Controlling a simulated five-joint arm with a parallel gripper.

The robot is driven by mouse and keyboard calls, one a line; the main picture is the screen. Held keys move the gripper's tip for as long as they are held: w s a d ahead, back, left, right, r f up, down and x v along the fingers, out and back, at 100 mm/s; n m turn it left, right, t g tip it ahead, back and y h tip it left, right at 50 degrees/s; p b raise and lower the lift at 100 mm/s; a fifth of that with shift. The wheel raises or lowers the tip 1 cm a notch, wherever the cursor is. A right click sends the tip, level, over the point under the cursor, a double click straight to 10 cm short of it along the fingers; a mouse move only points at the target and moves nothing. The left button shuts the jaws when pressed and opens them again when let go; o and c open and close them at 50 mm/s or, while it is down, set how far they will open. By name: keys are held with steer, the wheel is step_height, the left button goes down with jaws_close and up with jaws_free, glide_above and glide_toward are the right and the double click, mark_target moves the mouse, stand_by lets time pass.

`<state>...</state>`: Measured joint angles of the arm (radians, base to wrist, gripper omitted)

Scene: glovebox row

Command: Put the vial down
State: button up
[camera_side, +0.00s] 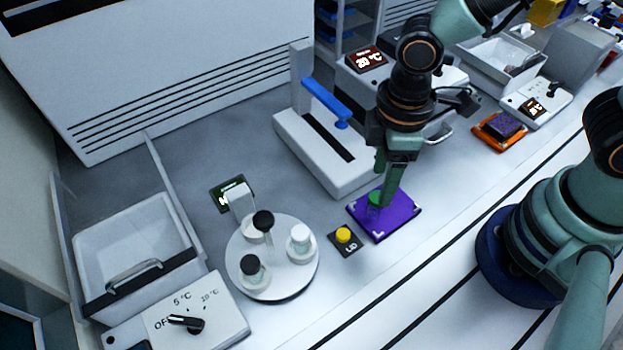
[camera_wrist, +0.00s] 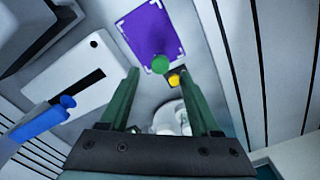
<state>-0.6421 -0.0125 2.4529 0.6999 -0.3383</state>
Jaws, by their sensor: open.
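A green-capped vial (camera_wrist: 160,64) stands on the purple mat (camera_wrist: 139,29), close to the mat's edge on the yellow button's side. In the side view the vial (camera_side: 375,199) shows upright on the purple mat (camera_side: 401,222), partly hidden by my fingers. My gripper (camera_side: 386,194) is low over the mat with its fingers pointing down. In the wrist view my gripper (camera_wrist: 160,68) is open, and the green cap shows in the gap between the two fingertips. Whether a finger touches the vial cannot be told.
A yellow button (camera_side: 343,235) on a black plate sits left of the mat. A white turntable (camera_side: 238,285) carries black- and white-capped vials further left. A white press with a blue lever (camera_side: 325,101) stands behind the mat. An orange tray (camera_side: 490,142) lies to the right.

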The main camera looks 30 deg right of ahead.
step_height(320, 180, up, 6)
steer(key=w+d+r+m+t, duration=0.2)
steer(key=d+r+m, duration=0.3)
steer(key=d, duration=0.3)
steer(key=w+d+r+m+t, duration=0.3)
steer(key=d+m, duration=0.3)
steer(key=d, duration=0.2)
steer(key=shift+w+d+r+t, duration=0.3)
steer(key=shift+w+r, duration=0.45)
steer(key=shift+r, duration=0.15)
steer(key=shift+a, duration=0.1)
